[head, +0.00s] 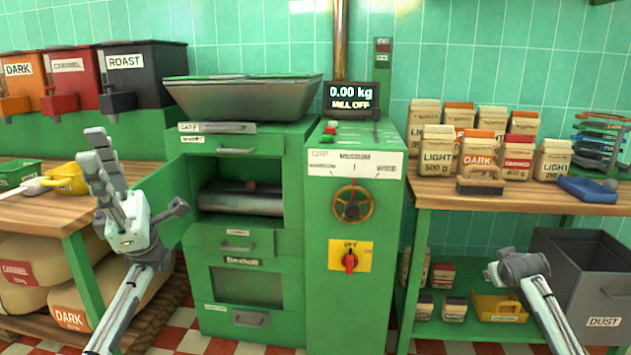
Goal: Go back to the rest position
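My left gripper (98,165) is raised at the left, in front of the wooden counter and the mill's open door. Its two fingers point up and stand side by side with a gap between them, and no object shows between them. My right gripper (492,272) is low at the right, in front of the shelf under the right counter. It is turned away and its fingers are mostly hidden, so I cannot tell whether it is open or shut. No held thing shows at it.
A green mill (355,270) with a hopper (243,98) stands in the middle, its small door (163,200) open at the left. Packed bags (437,150) stand on the right counter (520,200). A grey dust bin (600,290) is at the lower right. Sacks (40,265) lie at the left.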

